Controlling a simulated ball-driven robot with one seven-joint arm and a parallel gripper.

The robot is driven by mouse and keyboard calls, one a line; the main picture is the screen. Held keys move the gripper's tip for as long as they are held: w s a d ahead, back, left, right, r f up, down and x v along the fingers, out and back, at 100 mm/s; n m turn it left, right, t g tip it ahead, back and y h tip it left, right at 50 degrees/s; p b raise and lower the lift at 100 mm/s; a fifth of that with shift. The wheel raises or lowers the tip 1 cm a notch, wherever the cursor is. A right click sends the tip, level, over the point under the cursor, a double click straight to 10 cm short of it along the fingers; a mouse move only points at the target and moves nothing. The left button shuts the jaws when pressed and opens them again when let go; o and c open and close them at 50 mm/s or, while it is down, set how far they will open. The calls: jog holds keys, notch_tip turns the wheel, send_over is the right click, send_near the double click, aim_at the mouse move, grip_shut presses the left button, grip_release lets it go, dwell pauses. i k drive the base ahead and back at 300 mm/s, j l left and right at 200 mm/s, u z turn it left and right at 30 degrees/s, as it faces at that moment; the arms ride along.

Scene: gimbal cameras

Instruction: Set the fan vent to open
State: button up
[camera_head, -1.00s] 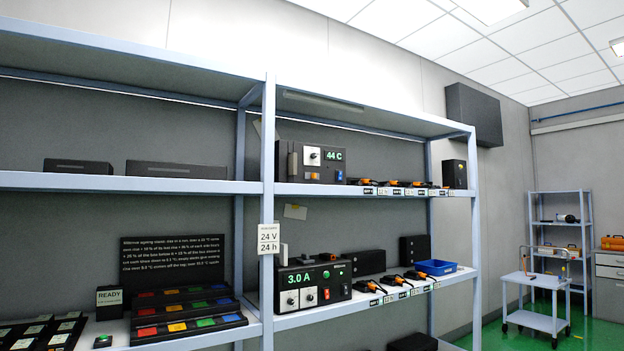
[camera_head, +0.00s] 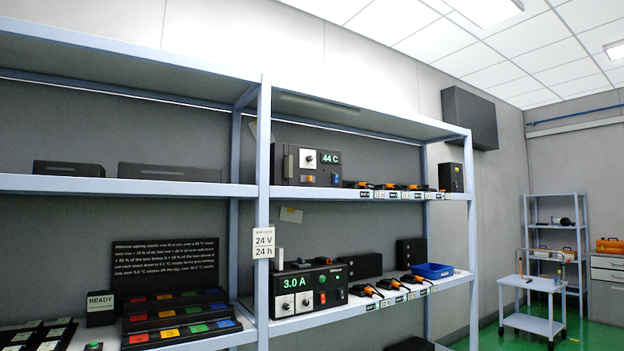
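The task's fan vent cannot be picked out for certain. A dark unit (camera_head: 332,175) on the upper right shelf has a white knob plate (camera_head: 308,158) and a green display reading 44 C (camera_head: 330,158). A grey upright piece (camera_head: 287,165) stands at its left side. Below it, a dark unit (camera_head: 310,277) on the middle shelf reads 3.0 A and has two white dials and a red switch. Neither unit has a readable vent label. My gripper is not in view.
Blue-grey shelving (camera_head: 262,200) fills the left and middle. Orange-ended cables (camera_head: 395,285) and a blue bin (camera_head: 433,270) lie on the middle shelf. A dark box (camera_head: 470,118) is on the wall. A white cart (camera_head: 530,300) stands on green floor at right.

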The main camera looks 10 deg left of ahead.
aim_at(303, 178)
jog(key=i+j, duration=0.3)
jog(key=i, duration=0.2)
jog(key=i+j+z, duration=0.1)
jog(key=i+j, duration=0.2)
jog(key=i, duration=0.2)
jog(key=i+j+z, duration=0.1)
jog(key=i+j, duration=0.2)
jog(key=i, duration=0.2)
